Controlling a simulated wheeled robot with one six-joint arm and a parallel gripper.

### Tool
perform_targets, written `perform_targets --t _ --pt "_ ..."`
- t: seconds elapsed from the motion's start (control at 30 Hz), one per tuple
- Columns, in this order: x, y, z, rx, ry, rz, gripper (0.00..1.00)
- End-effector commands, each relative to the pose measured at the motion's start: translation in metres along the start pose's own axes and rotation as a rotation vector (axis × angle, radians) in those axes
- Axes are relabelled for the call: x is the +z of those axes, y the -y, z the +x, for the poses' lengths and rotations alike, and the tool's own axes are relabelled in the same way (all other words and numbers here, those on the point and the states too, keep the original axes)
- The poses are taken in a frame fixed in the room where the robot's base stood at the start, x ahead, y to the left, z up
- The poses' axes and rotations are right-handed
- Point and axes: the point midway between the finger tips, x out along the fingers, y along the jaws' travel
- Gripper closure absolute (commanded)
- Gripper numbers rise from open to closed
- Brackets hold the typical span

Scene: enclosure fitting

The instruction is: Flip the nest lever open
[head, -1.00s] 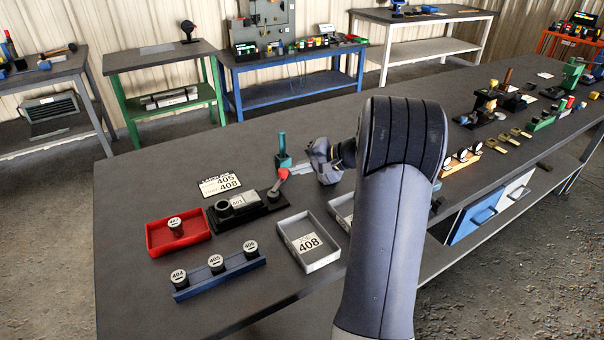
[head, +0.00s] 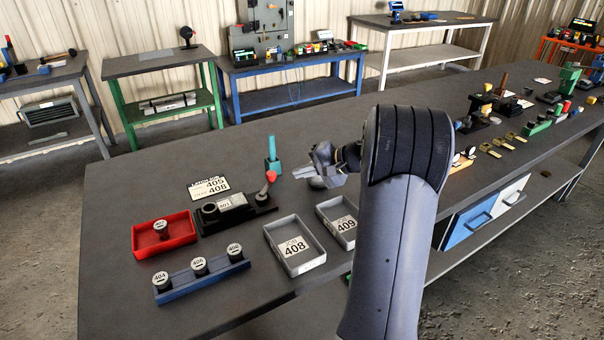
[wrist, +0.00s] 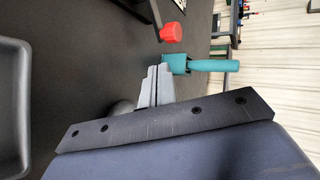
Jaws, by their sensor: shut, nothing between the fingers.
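The nest (head: 222,209) is a black block on the bench, with a round socket at its left and a label reading 401. Its lever (head: 266,187) stands up at the nest's right end, leaning a little right, with a red knob on top. The red knob (wrist: 171,32) also shows in the wrist view, ahead of the fingers. My gripper (head: 315,180) is to the right of the lever, apart from it, above the bench. Its fingers (wrist: 157,72) are together and empty.
A teal post tool (head: 273,154) stands behind the lever, close to my fingers in the wrist view. A red tray (head: 188,238) holds a knob. A blue rack (head: 230,274) holds several knobs. Grey trays 408 (head: 320,262) and 409 (head: 350,242) stand in front. A job card (head: 209,187) lies behind the nest.

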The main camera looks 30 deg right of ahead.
Motion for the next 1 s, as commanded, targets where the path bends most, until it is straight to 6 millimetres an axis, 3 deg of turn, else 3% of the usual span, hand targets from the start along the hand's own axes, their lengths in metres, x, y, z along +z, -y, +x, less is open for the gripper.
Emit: perform_targets --t 0.3,0.5,1.0 --pt "-0.014 0.001 -0.063 0.0 -0.005 0.0 1.0" --pt "-0.02 0.001 -0.089 -0.001 -0.002 0.0 1.0" --pt "-0.021 0.001 -0.099 0.0 -0.001 0.002 1.0"
